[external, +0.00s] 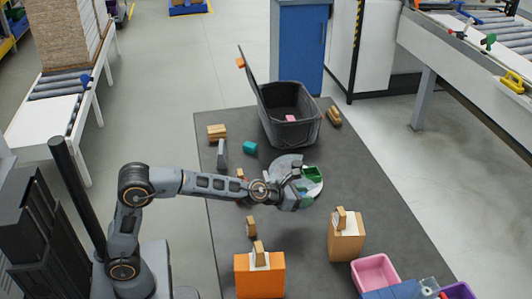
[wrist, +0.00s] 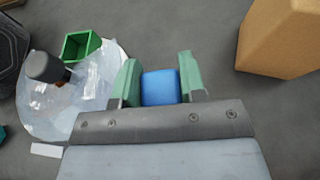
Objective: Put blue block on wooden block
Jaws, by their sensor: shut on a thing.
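My gripper (wrist: 160,82) is shut on a blue block (wrist: 160,88), which sits between its two green fingertips. In the external view my gripper (external: 300,192) hovers around the right side of a pale round plate, and the blue block cannot be made out there. A large tan wooden-looking block (wrist: 280,38) is at the upper right of the wrist view, apart from my gripper. In the external view a tan upright block (external: 346,240) with a small wooden piece on top stands below and right of my gripper.
A green open box (wrist: 81,46) sits on the pale plate (wrist: 40,112), near a dark-topped object (wrist: 45,66). A black bin (external: 290,130), an orange box (external: 259,276), a teal block (external: 250,147) and a pink tray (external: 375,270) surround it. The mat's right middle is clear.

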